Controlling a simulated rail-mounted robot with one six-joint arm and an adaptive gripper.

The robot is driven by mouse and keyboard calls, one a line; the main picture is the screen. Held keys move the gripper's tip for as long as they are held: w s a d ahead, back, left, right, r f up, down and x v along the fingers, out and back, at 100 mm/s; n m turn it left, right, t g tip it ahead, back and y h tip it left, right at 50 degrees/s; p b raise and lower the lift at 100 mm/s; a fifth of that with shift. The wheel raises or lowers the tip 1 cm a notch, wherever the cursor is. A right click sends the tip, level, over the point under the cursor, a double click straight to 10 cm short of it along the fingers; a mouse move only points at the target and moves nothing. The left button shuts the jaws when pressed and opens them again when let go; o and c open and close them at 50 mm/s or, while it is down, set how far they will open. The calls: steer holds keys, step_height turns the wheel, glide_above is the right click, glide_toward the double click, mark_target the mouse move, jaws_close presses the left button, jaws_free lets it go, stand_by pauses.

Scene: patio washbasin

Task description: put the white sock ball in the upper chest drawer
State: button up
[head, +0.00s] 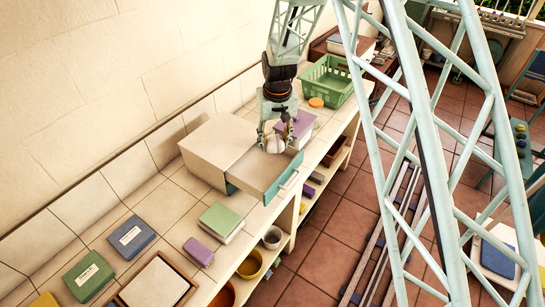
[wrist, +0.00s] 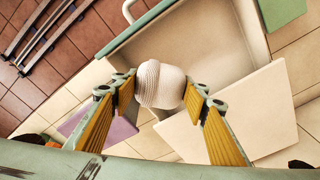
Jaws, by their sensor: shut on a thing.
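My gripper (head: 272,140) is shut on the white sock ball (wrist: 160,85), which sits between the yellow-padded fingers. The ball also shows in the head view (head: 274,145), partly covered by the fingers. The cream chest (head: 212,142) stands on the tiled counter against the wall. One drawer (head: 262,180) with a teal front is pulled out toward the room. In the wrist view the pale drawer floor (wrist: 215,45) shows beyond the ball and looks empty. The ball appears above the open drawer; its exact height is unclear. Any drawer below is hidden.
A purple block (head: 301,124) stands close behind the drawer. A green basket (head: 328,82) and an orange lid (head: 316,102) are farther back. A green book (head: 222,221) and a smaller purple item (head: 199,251) lie in front. The counter edge drops to shelves holding pots.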

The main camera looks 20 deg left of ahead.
mark_target(275, 141)
steer(key=shift+f, duration=1.75)
steer(key=shift+f, duration=0.1)
steer(key=shift+f+p, duration=0.55)
steer(key=shift+f, duration=1.25)
steer(key=shift+f, duration=0.15)
steer(key=o, duration=0.8)
steer(key=shift+o, duration=0.2)
steer(key=shift+r, duration=0.25)
steer(key=shift+s+d+r+b, duration=0.1)
steer(key=shift+s+r+b, duration=0.15)
steer(key=shift+r, duration=1.7)
steer(key=shift+s+d+r+b, duration=0.15)
steer(key=shift+r+b, duration=0.15)
steer(key=shift+r, duration=1.7)
steer(key=shift+s+d+r+b, duration=0.1)
steer(key=shift+s+r+b, duration=0.15)
steer(key=shift+r, duration=1.7)
steer(key=shift+w, duration=0.1)
